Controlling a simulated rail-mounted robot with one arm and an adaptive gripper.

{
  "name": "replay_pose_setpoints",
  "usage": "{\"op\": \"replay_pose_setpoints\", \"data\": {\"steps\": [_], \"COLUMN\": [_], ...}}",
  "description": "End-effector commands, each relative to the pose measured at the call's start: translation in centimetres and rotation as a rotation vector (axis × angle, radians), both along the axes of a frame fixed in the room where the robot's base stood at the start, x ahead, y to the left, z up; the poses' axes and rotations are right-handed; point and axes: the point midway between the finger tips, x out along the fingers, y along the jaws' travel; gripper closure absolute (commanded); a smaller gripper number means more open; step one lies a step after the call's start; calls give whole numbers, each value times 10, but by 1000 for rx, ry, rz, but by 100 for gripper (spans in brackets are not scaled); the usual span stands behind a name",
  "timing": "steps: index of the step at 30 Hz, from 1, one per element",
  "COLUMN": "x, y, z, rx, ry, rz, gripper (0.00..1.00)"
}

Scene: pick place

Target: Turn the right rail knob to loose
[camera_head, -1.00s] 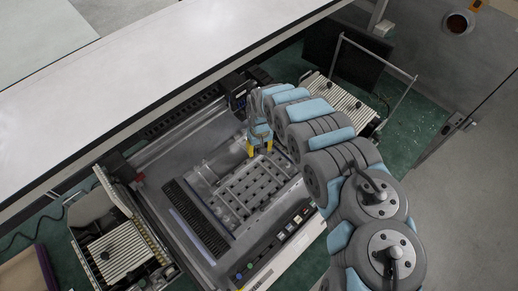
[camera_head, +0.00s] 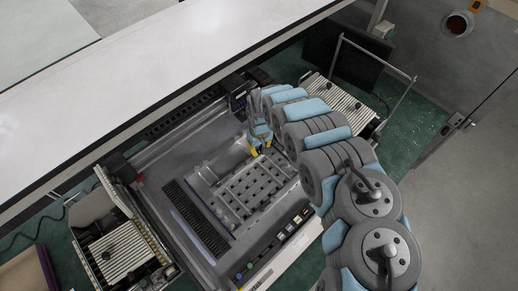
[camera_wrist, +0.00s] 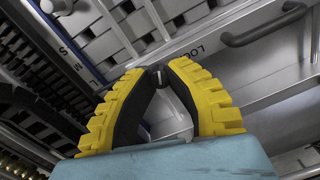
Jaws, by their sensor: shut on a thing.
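My gripper (camera_head: 260,150) is over the far side of the grey machine bed in the head view. In the wrist view its yellow-edged fingers (camera_wrist: 157,73) lean together at the tips. They are shut on a small dark knob (camera_wrist: 157,77) with a light mark on its top, between the tips. Most of the knob is hidden by the fingers, so I cannot tell which setting it points to. Lettering that looks like LOCK is on the light surface beside it. In the head view the knob is not visible behind the gripper.
A slotted grey plate (camera_head: 250,190) lies in front of my gripper. A dark handle (camera_wrist: 265,27) is at upper right in the wrist view. A row of buttons (camera_head: 285,232) lines the machine's front. The long white surface (camera_head: 150,60) borders the back.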

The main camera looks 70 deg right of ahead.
Motion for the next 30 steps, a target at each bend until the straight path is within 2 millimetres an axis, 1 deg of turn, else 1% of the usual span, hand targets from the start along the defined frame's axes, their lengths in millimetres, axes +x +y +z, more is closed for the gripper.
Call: {"op": "replay_pose_setpoints", "data": {"steps": [8,30], "x": [1,1], "y": [1,-1], "z": [2,1], "rx": [1,-2], "ry": [0,0], "rz": [229,932], "gripper": [100,100]}}
